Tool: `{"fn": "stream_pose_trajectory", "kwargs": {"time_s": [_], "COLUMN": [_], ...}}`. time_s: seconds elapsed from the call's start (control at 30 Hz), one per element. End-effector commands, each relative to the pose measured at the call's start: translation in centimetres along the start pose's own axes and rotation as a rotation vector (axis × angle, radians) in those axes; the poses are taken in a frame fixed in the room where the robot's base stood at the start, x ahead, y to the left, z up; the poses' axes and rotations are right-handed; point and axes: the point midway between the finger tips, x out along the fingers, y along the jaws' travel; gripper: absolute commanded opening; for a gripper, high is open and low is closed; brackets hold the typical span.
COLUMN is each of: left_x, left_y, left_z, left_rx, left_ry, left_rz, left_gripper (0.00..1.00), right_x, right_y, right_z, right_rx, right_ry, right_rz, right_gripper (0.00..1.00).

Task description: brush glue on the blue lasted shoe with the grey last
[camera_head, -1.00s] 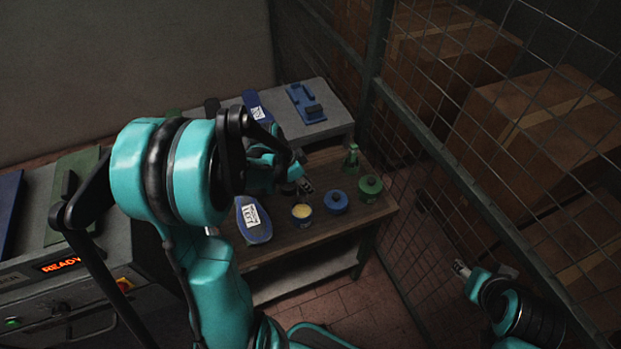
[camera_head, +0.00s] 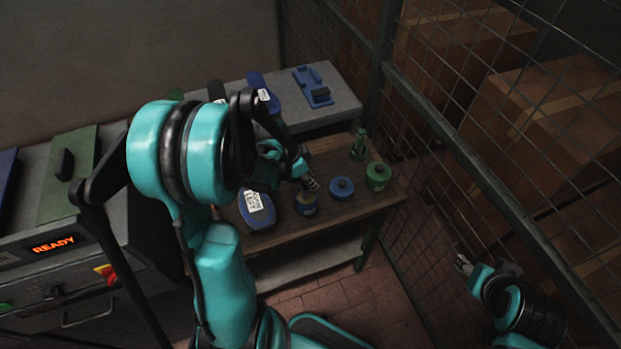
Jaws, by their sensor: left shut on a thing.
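A blue shoe (camera_head: 263,216) with a white label lies on the wooden table, left of the pots; I cannot make out its last.
A lidded blue pot (camera_head: 341,188), a green pot (camera_head: 377,176) and a green bottle (camera_head: 358,145) stand to the right. Behind is a grey bench with another labelled blue shoe (camera_head: 264,95) and a blue fixture (camera_head: 313,87). A wire fence (camera_head: 450,140) closes the right side.

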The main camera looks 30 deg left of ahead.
Motion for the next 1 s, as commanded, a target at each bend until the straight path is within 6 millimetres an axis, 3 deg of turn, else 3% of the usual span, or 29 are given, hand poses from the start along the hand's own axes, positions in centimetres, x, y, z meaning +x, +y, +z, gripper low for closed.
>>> {"fn": "stream_pose_trajectory", "kwargs": {"time_s": [1.0], "left_x": [0.63], "left_y": [0.0], "left_z": [0.26], "left_rx": [0.0], "left_ry": [0.0], "left_rz": [0.0], "left_gripper": [0.0], "right_x": [0.54], "right_y": [0.0], "right_z": [0.38], "right_rx": [0.0], "right_ry": [0.0], "right_rz": [0.0], "right_gripper": [0.46]}}
